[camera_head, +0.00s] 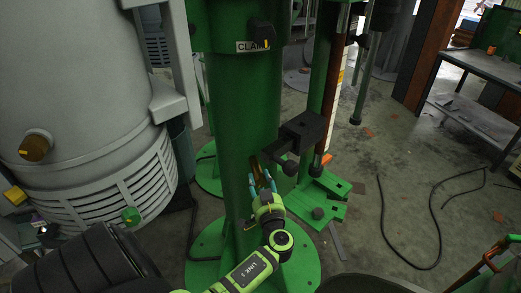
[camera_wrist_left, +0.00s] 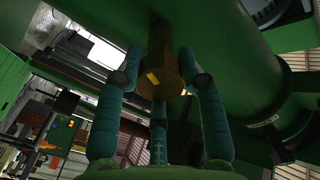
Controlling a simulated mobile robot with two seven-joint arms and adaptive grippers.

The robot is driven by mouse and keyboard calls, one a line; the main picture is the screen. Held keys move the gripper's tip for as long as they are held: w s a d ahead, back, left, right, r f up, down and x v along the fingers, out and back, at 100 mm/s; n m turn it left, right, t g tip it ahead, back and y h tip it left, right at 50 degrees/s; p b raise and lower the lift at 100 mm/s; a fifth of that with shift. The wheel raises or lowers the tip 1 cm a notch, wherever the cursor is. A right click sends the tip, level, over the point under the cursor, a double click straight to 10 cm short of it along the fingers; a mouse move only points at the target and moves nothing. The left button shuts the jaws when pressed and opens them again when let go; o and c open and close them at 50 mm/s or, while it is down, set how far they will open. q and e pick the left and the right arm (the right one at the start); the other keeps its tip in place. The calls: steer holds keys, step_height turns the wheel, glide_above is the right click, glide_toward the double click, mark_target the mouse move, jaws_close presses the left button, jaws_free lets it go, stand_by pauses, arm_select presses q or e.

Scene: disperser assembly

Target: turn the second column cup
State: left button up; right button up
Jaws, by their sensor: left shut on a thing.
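The column cup, a brass-coloured faceted fitting (camera_wrist_left: 161,76), sits on the green column (camera_head: 237,110) and fills the space between the fingers in the left wrist view. In the head view only a small brownish part of it shows at the column's side, the rest hidden by the fingers. My left gripper (camera_head: 263,184), lime green with teal fingers, reaches up from below and is shut on the cup. My right gripper is not in view.
A black block (camera_head: 303,132) juts out beside the column, close to the right of the gripper. A large grey vessel (camera_head: 75,90) stands at left. A dark ribbed cylinder (camera_head: 85,262) is at lower left. A metal table (camera_head: 485,72) stands at upper right, with open floor before it.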

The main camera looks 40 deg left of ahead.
arm_select(q)
steer(key=m+b, duration=0.1)
steer(key=m, duration=0.1)
steer(key=shift+f+m, duration=0.1)
steer(key=shift+m, duration=0.3)
steer(key=m+b, duration=0.1)
steer(key=m, duration=0.2)
steer(key=shift+m, duration=0.3)
steer(key=m, duration=0.3)
steer(key=shift+r+m, duration=0.2)
steer(key=shift+m, duration=0.1)
steer(key=m, duration=0.3)
steer(key=shift+m, duration=0.3)
steer(key=m+p, duration=0.1)
steer(key=m, duration=0.2)
steer(key=shift+r+m, duration=0.1)
steer(key=shift+m, duration=0.2)
steer(key=m+p, duration=0.2)
steer(key=m, duration=0.2)
steer(key=shift+m, duration=0.3)
steer(key=m+p, duration=0.2)
steer(key=m, duration=0.2)
steer(key=shift+m+p, duration=0.3)
steer(key=m+p, duration=0.2)
steer(key=m, duration=0.2)
